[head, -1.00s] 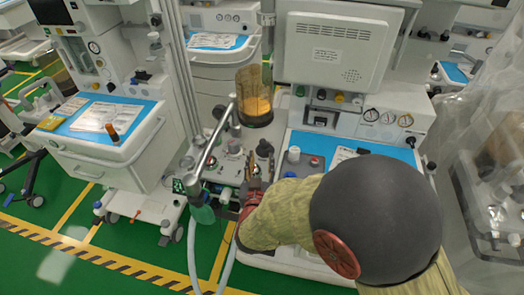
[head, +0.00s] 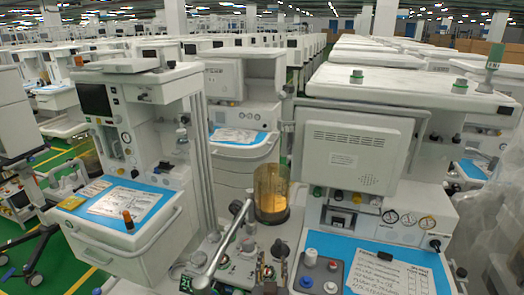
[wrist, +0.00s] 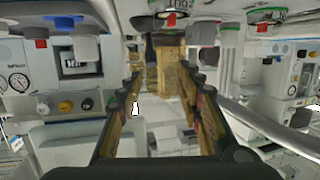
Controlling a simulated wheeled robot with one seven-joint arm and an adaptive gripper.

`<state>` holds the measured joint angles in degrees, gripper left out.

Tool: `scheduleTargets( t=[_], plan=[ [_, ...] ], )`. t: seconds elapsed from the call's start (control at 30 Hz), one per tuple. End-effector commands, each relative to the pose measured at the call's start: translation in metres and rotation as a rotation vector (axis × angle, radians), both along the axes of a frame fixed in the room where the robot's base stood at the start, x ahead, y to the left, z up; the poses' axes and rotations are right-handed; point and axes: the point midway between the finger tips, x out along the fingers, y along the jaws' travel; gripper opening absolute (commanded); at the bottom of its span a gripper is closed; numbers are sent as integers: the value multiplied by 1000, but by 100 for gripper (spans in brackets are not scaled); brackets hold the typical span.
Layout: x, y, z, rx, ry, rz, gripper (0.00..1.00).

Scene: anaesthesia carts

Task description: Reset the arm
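In the wrist view my gripper (wrist: 161,78) has its two dark fingers with gold-coloured pads spread apart. Nothing is clearly held between them. An amber, box-like shape (wrist: 168,55) shows beyond the fingertips; I cannot tell how far off it is. The rest of my arm is out of that view.
An anaesthesia cart with a grey monitor back (head: 348,150) and an amber canister (head: 271,193) stands in front. A bent metal tube (head: 222,248) rises beside the canister. Another cart (head: 135,235) stands at left. Clear plastic sheeting (head: 487,215) hangs at right. Rows of carts fill the background.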

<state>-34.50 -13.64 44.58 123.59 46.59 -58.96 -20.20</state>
Motion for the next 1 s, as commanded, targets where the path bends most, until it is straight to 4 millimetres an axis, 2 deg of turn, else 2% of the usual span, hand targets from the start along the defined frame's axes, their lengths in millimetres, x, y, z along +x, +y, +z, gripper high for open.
scheduleTargets(
  t=[0.03,0.17,0.27,0.37,0.57,0.7,0.9,1.0],
  plan=[
    [5,0,17,41,22,20,36],
    [4,3,49,131,127,109,36],
    [-7,1,73,171,210,171,36],
    [-26,-7,95,191,296,222,36],
    [-85,-43,130,171,481,260,36],
    [-142,-82,145,130,620,226,36],
    [-217,-133,155,78,786,125,36],
    [-240,-147,157,66,833,87,36]
  ],
)
